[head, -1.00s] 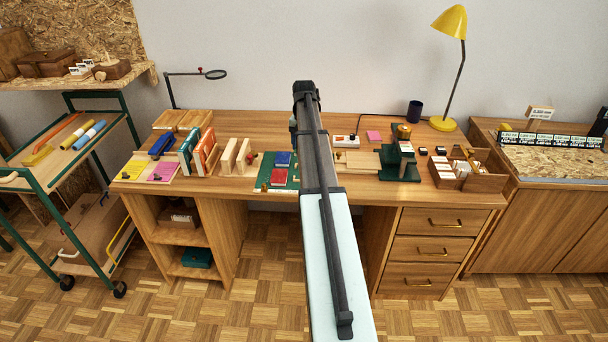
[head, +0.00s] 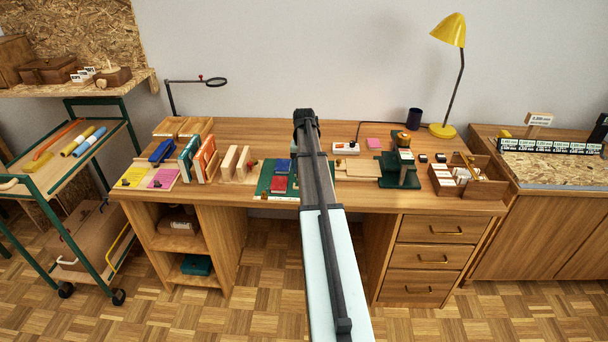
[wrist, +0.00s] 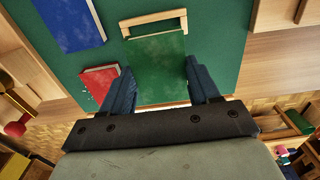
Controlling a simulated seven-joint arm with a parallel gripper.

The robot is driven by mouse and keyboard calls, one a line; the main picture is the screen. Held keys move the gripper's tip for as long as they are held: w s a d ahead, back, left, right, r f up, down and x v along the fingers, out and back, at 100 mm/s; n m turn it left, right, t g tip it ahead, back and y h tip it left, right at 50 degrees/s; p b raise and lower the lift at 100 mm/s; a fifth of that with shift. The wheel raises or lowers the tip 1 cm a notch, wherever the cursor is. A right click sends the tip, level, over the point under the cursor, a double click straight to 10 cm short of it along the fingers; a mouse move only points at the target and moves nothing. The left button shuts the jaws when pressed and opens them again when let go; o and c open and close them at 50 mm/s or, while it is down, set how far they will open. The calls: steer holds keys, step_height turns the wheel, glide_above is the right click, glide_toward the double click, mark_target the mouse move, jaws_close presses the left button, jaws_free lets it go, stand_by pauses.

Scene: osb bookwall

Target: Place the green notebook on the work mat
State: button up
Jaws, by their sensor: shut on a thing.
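In the wrist view my gripper (wrist: 160,80) is shut on the green notebook (wrist: 155,66), with one dark blue finger along each side of it. The notebook is over the dark green work mat (wrist: 222,40); I cannot tell whether it touches the mat. A blue book (wrist: 70,22) and a red book (wrist: 100,80) lie on the mat to its left. A light wood bracket (wrist: 155,22) is at the notebook's far edge. In the head view the mat (head: 264,186) shows left of my arm, which hides my gripper and the notebook.
Upright books (head: 204,158) and a wooden holder (head: 236,162) stand left of the mat. A dark green stand (head: 398,172) and a wooden divided box (head: 466,178) are to the right. A yellow lamp (head: 449,32) stands at the back. The desk's middle back is fairly clear.

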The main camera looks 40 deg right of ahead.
steer(key=shift+f, duration=1.5)
steer(key=o, duration=1.1)
steer(key=shift+f, duration=0.1)
steer(key=shift+c, duration=0.2)
step_height(320, 180, up, 12)
